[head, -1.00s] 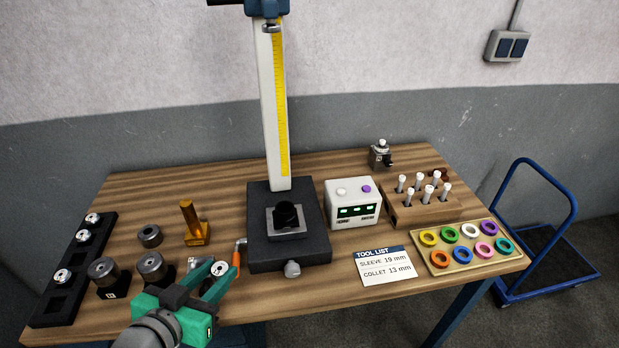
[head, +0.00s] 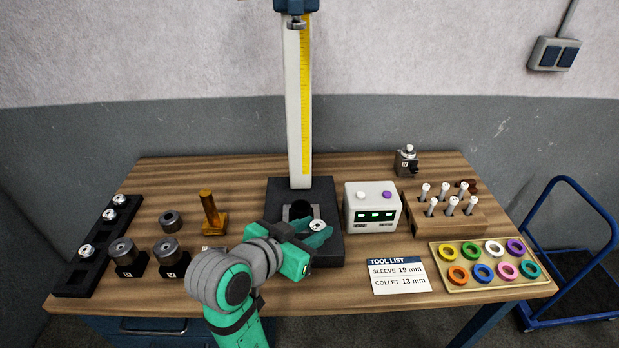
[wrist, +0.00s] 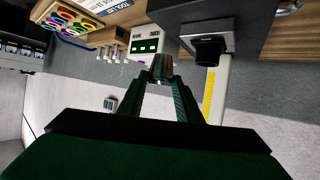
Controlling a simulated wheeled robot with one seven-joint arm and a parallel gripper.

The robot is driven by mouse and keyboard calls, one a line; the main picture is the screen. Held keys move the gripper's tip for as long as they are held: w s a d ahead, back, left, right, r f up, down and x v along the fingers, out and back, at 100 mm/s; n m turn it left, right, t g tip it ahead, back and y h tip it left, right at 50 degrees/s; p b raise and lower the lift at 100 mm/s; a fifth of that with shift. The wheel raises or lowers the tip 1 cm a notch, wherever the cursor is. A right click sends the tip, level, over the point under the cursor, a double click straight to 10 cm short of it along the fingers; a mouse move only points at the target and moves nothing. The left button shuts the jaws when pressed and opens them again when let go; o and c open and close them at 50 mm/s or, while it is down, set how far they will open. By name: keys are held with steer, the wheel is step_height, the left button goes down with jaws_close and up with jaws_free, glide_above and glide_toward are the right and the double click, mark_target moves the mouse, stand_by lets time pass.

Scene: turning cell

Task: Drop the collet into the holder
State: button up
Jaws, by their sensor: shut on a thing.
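My gripper (head: 318,229) is shut on a small silver collet (head: 317,226) above the front right of the dark stand base. The collet also shows between the green fingertips in the wrist view (wrist: 161,68). A black, round, open-topped holder (head: 300,207) stands on the stand's square plate, just behind and left of the collet. The holder also shows in the wrist view (wrist: 209,50), to the right of the collet and apart from it. My gripper and wrist hide the front left of the base.
A white display box (head: 371,215) stands close to the right of the stand. The tall white column (head: 298,110) rises behind the holder. A brass piece (head: 211,215) and grey metal cylinders are at left, with a black collet rack (head: 75,273). The tool list (head: 398,278) reads collet 13 mm.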

mark_target(299, 214)
steer(key=w+a+r+n+t+y, duration=0.1)
steer(key=w+a+r+n+y, duration=0.1)
steer(key=w, duration=0.4)
steer(key=w+a+r+n+t+y, duration=0.1)
steer(key=w+r+n+y, duration=0.1)
steer(key=w, duration=0.4)
steer(key=shift+s+f, duration=0.15)
steer(key=shift+f, duration=3.2)
steer(key=shift+f, duration=0.4)
steer(key=o, duration=1.2)
steer(key=shift+o, duration=0.2)
steer(key=v, duration=1.1)
steer(key=shift+f, duration=0.15)
